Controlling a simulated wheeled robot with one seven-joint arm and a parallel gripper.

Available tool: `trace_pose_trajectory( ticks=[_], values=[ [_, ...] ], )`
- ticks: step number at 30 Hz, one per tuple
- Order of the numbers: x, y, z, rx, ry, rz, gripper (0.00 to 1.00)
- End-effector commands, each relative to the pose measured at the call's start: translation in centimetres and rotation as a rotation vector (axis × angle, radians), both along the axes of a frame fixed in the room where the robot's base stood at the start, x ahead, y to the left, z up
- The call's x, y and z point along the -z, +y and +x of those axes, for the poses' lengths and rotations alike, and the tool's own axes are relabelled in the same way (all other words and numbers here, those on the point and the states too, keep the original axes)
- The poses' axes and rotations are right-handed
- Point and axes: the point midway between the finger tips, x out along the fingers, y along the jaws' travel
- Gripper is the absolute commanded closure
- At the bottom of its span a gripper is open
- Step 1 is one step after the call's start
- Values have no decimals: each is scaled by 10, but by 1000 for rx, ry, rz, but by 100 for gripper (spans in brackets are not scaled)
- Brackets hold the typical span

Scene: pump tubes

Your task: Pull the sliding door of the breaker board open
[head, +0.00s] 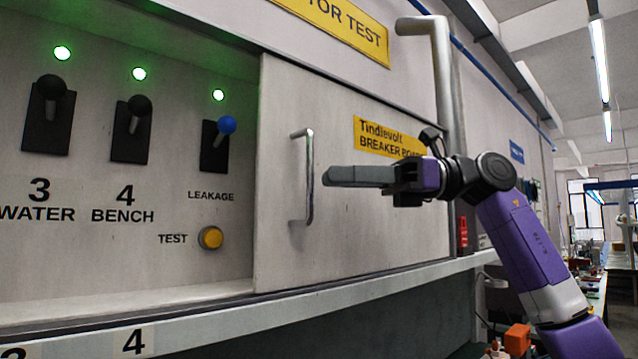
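The sliding door (345,230) is a pale grey panel over the right part of the breaker board. The left part of the board is uncovered. A vertical metal bar handle (309,180) stands near the door's left edge. My gripper (326,177) comes from the right in front of the door, its fingers pointing left. Its tips are just right of the handle in the picture, with a small gap between them. The fingers are seen side-on and overlap, so their opening is hidden. Nothing shows between them.
In the uncovered part are black-knobbed levers (134,115), a blue-knobbed leakage lever (226,126), green lamps and a yellow test button (210,237). A ledge (200,319) runs below. A thick grey pipe (444,90) stands right of the door.

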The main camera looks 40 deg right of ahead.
Motion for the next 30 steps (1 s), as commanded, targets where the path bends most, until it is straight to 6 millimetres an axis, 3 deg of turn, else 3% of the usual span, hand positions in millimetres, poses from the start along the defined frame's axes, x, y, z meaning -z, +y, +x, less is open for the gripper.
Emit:
trace_pose_trajectory(
  ticks=[8,30],
  values=[
    [0,-21,-15,1,-1,-1,68],
    [0,-22,-15,1,-1,-1,68]
  ],
)
